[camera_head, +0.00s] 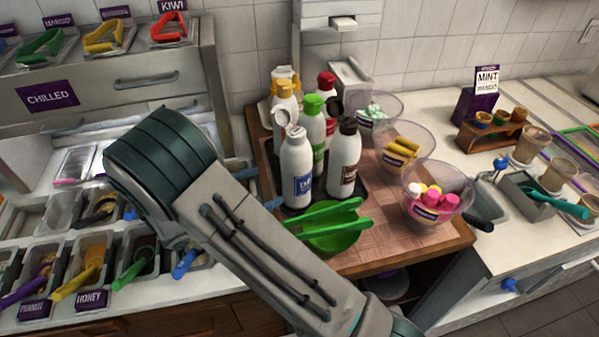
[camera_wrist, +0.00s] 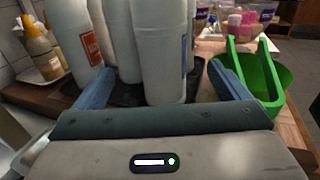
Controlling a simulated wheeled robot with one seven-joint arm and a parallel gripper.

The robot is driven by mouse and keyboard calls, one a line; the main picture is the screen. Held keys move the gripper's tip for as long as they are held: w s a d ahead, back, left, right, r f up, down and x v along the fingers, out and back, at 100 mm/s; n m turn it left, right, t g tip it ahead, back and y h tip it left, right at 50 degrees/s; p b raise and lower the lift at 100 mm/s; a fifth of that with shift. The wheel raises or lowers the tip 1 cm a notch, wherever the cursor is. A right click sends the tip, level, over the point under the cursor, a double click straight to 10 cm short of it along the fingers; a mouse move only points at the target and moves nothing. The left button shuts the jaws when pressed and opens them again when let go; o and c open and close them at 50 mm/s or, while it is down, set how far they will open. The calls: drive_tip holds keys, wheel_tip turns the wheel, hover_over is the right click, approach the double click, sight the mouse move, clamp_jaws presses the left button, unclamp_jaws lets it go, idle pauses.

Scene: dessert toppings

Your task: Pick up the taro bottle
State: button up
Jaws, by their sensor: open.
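A white bottle with a pale cap and a blue label, seemingly the taro bottle (camera_head: 296,172), stands upright at the front of a bottle group in the head view. Its label is too small to read surely. In the wrist view a white bottle (camera_wrist: 163,50), probably the same one, stands between the blue fingers of my gripper (camera_wrist: 160,72). The fingers are open, one on each side, and I cannot tell whether they touch it. In the head view my arm hides most of the gripper; blue finger parts show left of the bottle.
A brown-capped bottle (camera_head: 344,158) stands close on the right, a green-capped bottle (camera_head: 312,124) behind. A green bowl (camera_head: 333,240) with green tong-like handles sits just in front. Clear bowls of toppings (camera_head: 433,200) stand to the right on the wooden board (camera_head: 390,240).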

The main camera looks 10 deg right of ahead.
sight(282, 177)
drive_tip(key=p+x, duration=0.1)
drive_tip(key=x, duration=0.5)
drive_tip(key=shift+d+r+p, duration=0.1)
drive_tip(key=shift+d+p, duration=0.2)
drive_tip(key=shift+w+d+r+p, duration=0.15)
drive_tip(key=shift+d+p, duration=0.15)
drive_tip(key=shift+d, duration=0.2)
drive_tip(key=p+x, duration=0.1)
drive_tip(key=x, duration=0.3)
drive_tip(key=shift+d+p, duration=0.25)
drive_tip(key=shift+p, duration=0.05)
drive_tip(key=shift+a, duration=0.1)
drive_tip(key=c, duration=1)
drive_tip(key=shift+c, duration=0.2)
